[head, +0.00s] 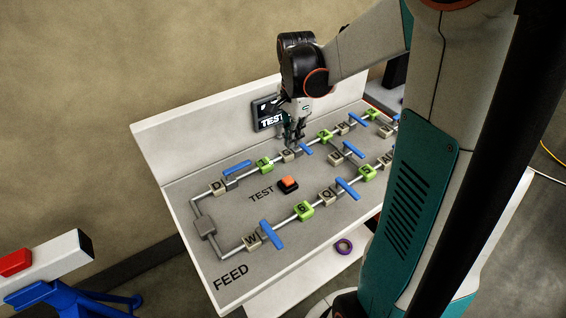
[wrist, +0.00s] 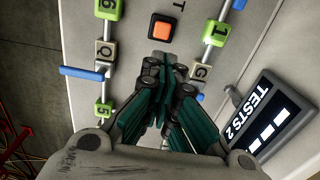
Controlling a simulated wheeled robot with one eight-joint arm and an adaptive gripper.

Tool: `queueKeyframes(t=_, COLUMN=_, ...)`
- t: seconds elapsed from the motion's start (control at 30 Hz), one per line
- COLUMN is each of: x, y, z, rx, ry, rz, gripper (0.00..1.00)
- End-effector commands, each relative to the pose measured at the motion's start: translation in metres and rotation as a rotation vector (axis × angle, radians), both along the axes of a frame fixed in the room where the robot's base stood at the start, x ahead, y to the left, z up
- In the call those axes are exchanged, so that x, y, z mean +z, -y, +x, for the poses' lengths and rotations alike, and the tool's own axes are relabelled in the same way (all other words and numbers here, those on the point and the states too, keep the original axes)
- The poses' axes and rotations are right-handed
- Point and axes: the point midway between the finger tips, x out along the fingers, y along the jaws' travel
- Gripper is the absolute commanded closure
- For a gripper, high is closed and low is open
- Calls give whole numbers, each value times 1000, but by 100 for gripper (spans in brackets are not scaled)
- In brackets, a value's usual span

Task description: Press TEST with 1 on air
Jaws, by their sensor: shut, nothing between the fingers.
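The orange TEST button (head: 288,182) sits in a black housing on the sloped grey panel (head: 232,258); it also shows in the wrist view (wrist: 160,28). The green block marked 1 (wrist: 215,33) sits on the upper pipe beside the G block (wrist: 200,73); in the head view the green block (head: 264,164) is left of G. My gripper (head: 294,142) is shut and empty, above the upper pipe near G, apart from the button. The blue D handle (head: 237,168) lies along the pipe. A screen (wrist: 268,115) reads "TESTS 2" with white bars.
The lower pipe carries blue handles at W (head: 271,234) and Q (head: 347,188), both across it, and a green block (head: 305,210). A blue stand with a red-marked beam (head: 48,265) is at lower left.

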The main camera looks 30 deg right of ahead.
Motion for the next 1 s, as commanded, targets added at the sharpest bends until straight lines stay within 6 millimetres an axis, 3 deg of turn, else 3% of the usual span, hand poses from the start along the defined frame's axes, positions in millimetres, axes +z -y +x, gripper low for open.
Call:
queueKeyframes(t=0.47, x=-7, y=1, z=0, rx=-1, ry=1, rz=2, gripper=100)
queueKeyframes(t=1.0, x=-105, y=1, z=0, rx=-1, ry=1, rz=1, gripper=100)
